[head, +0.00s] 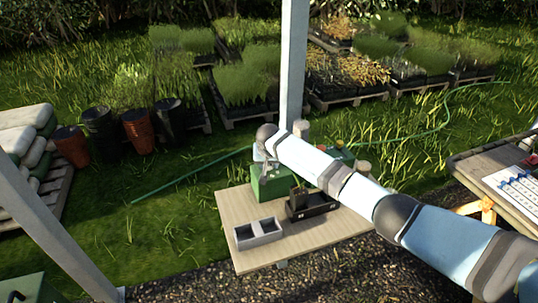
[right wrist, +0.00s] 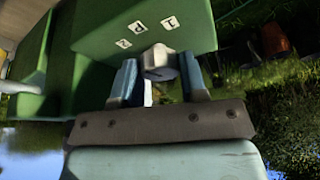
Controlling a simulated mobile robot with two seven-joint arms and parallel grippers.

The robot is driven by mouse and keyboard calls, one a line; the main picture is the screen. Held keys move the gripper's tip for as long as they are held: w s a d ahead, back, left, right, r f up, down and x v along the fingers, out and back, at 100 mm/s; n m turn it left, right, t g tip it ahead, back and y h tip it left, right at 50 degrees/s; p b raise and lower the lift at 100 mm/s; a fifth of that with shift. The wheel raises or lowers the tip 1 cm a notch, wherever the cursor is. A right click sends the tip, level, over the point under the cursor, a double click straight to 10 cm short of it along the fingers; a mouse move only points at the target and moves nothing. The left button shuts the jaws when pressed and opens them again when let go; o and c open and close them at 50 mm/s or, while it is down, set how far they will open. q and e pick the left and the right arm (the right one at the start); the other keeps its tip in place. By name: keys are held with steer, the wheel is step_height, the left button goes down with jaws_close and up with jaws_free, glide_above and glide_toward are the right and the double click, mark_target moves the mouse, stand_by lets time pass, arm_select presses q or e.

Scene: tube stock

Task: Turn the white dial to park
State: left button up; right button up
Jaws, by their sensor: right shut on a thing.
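The white dial (right wrist: 158,62) sits at the edge of a green box (right wrist: 95,28), which carries small white labels marked 1, P and 2. My right gripper (right wrist: 160,78) has one finger on each side of the dial and is shut on it. Which label the dial points to is unclear. In the head view the green box (head: 270,186) stands on a wooden table, and my right arm reaches to its top. The dial is hidden or too small to make out there. My left gripper is not in view.
The wooden table (head: 250,258) also holds a grey two-compartment tray (head: 259,234) and a black tray (head: 313,208). A pale post (head: 293,65) rises behind it. A second table (head: 478,168) stands at the right. Plant pallets and pots fill the grass behind.

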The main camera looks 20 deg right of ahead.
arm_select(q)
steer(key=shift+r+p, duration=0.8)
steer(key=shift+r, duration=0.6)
arm_select(e)
steer(key=shift+a+m+h, duration=0.1)
steer(key=shift+m+h, duration=0.4)
steer(key=shift+m, duration=0.9)
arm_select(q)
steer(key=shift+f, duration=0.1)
arm_select(e)
steer(key=o, duration=0.9)
steer(key=shift+r, duration=0.1)
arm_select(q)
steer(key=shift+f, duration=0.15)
arm_select(e)
steer(key=v, duration=1.3)
steer(key=shift+w+a+r, duration=0.1)
steer(key=shift+a+r, duration=0.05)
steer(key=shift+r, duration=0.25)
